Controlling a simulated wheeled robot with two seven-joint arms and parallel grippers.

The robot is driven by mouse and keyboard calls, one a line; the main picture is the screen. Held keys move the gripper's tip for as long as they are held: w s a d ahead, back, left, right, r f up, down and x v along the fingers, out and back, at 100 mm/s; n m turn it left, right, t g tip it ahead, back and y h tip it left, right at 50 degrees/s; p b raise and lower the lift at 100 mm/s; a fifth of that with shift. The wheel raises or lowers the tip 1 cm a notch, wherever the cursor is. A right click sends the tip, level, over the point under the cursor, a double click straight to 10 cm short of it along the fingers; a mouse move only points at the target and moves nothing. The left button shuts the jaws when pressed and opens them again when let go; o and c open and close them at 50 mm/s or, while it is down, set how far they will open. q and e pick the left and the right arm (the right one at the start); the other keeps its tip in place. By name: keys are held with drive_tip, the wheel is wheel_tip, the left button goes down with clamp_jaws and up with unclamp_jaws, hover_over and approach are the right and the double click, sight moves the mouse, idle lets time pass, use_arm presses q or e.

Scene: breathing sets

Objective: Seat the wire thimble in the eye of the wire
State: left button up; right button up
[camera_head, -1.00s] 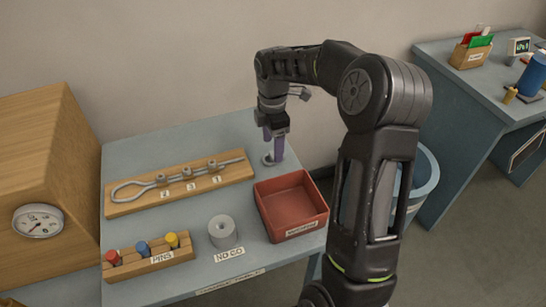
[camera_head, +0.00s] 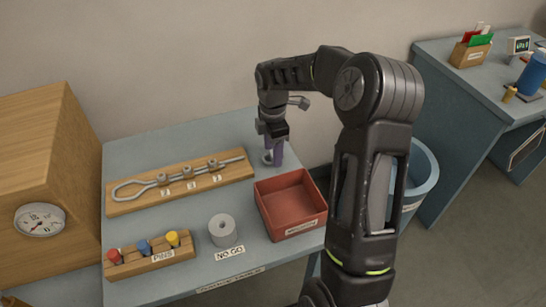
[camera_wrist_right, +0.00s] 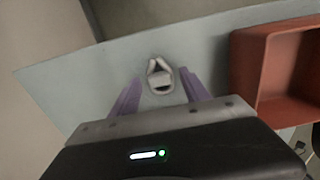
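The wire thimble (camera_head: 266,158) is a small grey teardrop ring on the table's back right. In the right wrist view the thimble (camera_wrist_right: 159,77) lies ahead of the gap between my purple fingers. My right gripper (camera_head: 273,153) is over it, pointing down, with its fingers (camera_wrist_right: 160,94) apart on either side; I see no contact. The wire (camera_head: 228,162) lies on a wooden board (camera_head: 150,204), its eye (camera_head: 128,190) a loop at the left end. Several grey clips sit along the wire. My left gripper is not in view.
A red tray (camera_head: 290,206) stands just right and in front of the thimble. In front of the board are a pin rack (camera_head: 152,263) with coloured pins and a grey ring-shaped gauge (camera_head: 222,229) by a NO GO label. A wooden box with a dial (camera_head: 40,219) stands left.

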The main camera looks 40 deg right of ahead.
clamp_jaws()
idle(0.3)
wheel_tip(320, 180, up, 10)
drive_tip(key=b, duration=0.1)
idle(0.6)
idle(0.4)
